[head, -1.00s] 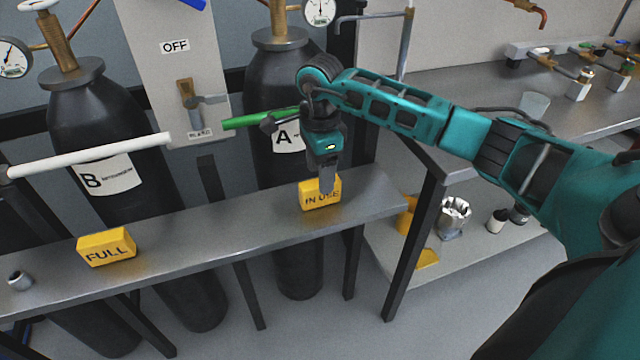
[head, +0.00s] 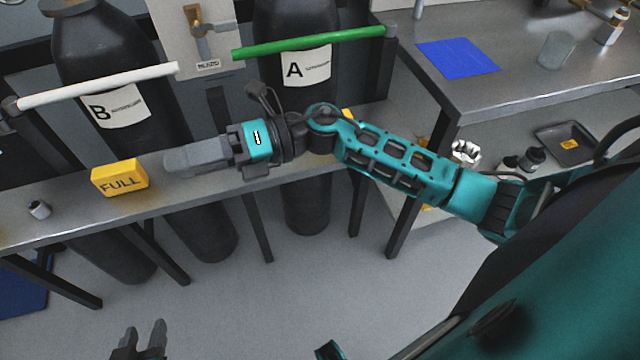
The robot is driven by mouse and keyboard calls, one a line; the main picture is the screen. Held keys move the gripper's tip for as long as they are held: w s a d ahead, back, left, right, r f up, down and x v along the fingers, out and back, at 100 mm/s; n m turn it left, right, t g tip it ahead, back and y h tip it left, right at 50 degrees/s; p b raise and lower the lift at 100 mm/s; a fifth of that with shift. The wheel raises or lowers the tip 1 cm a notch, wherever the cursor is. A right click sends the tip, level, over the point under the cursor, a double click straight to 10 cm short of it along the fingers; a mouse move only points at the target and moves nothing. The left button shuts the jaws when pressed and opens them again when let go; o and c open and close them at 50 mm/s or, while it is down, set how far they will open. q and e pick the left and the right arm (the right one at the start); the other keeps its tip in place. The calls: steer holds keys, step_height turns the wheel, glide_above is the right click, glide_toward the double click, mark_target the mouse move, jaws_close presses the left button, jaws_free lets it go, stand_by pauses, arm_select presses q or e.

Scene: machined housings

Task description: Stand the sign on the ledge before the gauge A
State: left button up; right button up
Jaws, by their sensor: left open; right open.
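A yellow sign reading FULL (head: 120,180) stands on the grey ledge (head: 75,209), in front of cylinder B (head: 90,60). My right gripper (head: 170,161) is open and empty, reaching left over the ledge, its fingertips just right of the FULL sign and apart from it in the picture. A bit of yellow (head: 347,114) behind my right arm appears to be the IN USE sign, mostly hidden, before cylinder A (head: 285,85). My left gripper (head: 141,334) is open and empty at the bottom left, over the floor. Gauge A is out of view.
A small grey cylindrical part (head: 39,209) sits on the ledge's left end. A white bar (head: 98,86) and a green bar (head: 310,41) cross before the cylinders. A workbench with a blue sheet (head: 457,58) stands at the right. The ledge's middle is under my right arm.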

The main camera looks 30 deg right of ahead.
steer(key=d+f+m+t+h, duration=0.5)
steer(key=m+t+h, duration=0.15)
steer(key=m, duration=0.75)
steer(key=d+f+m+t+h, duration=0.45)
steer(key=m+t, duration=0.25)
steer(key=m, duration=0.7)
steer(key=s+d+f+m+g+h, duration=0.2)
steer(key=s+f+m+g, duration=0.1)
steer(key=s+f+m, duration=0.2)
steer(key=s+d+f+m+g+h, duration=0.2)
steer(key=s+f+m+g+h, duration=0.1)
steer(key=f, duration=0.4)
steer(key=shift+s+d+f+m, duration=0.25)
steer(key=shift+s+f+m, duration=0.15)
steer(key=shift+s+m, duration=0.65)
steer(key=shift+s, duration=0.1)
steer(key=r+p, duration=0.2)
steer(key=p, duration=0.1)
steer(key=shift+s+d+r+p, duration=0.2)
steer(key=shift+d+r+p, duration=0.1)
steer(key=shift+r, duration=0.05)
